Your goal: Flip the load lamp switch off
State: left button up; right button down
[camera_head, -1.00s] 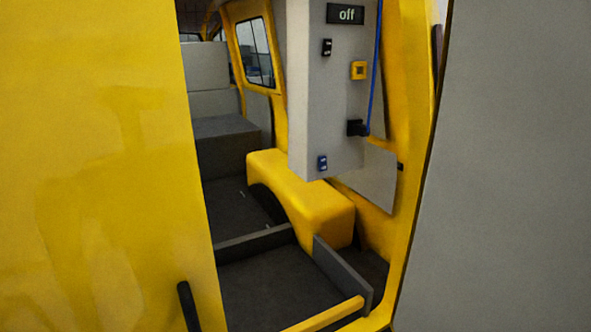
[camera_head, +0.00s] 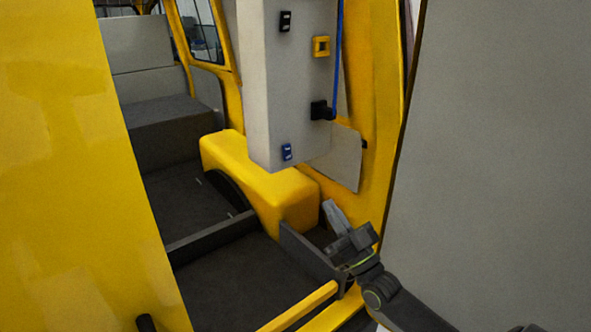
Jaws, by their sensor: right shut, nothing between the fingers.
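A grey control box (camera_head: 285,85) hangs inside the yellow van opening. On its face are a black rocker switch (camera_head: 285,21) near the top and a blue switch (camera_head: 287,152) near the bottom. No label that I can see names either one as the load lamp switch. My right gripper (camera_head: 330,212) is shut and empty, low at the right of the doorway, below and right of the blue switch and apart from the box. My left gripper is not in view.
A yellow square-framed part (camera_head: 321,46) and a black plug (camera_head: 320,110) with a blue cable (camera_head: 337,60) are on the box. A yellow wheel arch (camera_head: 262,175) lies below. The yellow panel (camera_head: 70,180) and grey panel (camera_head: 490,150) flank the opening.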

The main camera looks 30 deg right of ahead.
aim_at(290, 160)
jog(key=x, duration=0.4)
jog(key=w+f+p+x, duration=0.1)
jog(key=x, duration=0.3)
jog(key=f+x, duration=0.1)
jog(key=x, duration=0.3)
jog(key=shift+w+a+r+p, duration=0.1)
jog(key=shift+w+p, duration=0.2)
jog(key=shift+p, duration=0.1)
jog(key=shift+w, duration=0.5)
jog(key=w+f+t+b, duration=0.1)
jog(key=b, duration=0.3)
jog(key=shift+f+b, duration=0.15)
jog(key=shift+b, duration=0.15)
jog(key=shift+w+r, duration=0.15)
jog(key=shift+r, duration=0.15)
